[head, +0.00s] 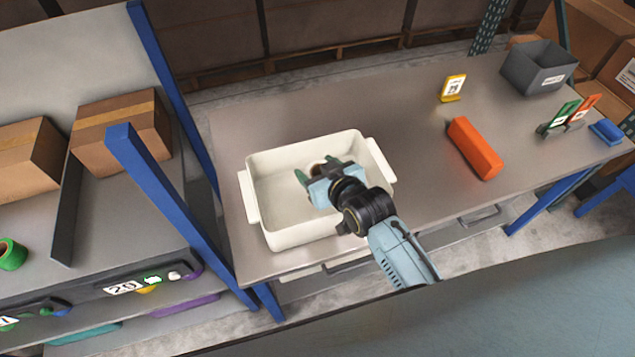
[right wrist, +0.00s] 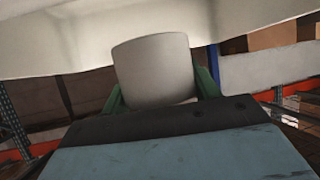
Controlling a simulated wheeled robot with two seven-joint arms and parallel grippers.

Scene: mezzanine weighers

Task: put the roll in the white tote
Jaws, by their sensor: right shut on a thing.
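The white tote (head: 256,208) stands on the metal bench, open at the top, with a handle at each end. My right gripper (head: 316,170) is over the tote's opening, its green fingertips inside the rim's outline. It is shut on a pale roll (right wrist: 155,70), which shows clearly between the green fingers in the right wrist view. The tote's pale wall (right wrist: 60,45) spans the top of the right wrist view. I cannot tell whether the roll touches the tote. My left gripper is out of view.
An orange block (head: 475,149), a yellow sign (head: 453,88) and a grey bin (head: 540,70) stand right of the tote on the bench. A blue-posted shelf (head: 150,180) with cardboard boxes and a green tape roll (head: 12,254) is at left. The bench behind the tote is clear.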

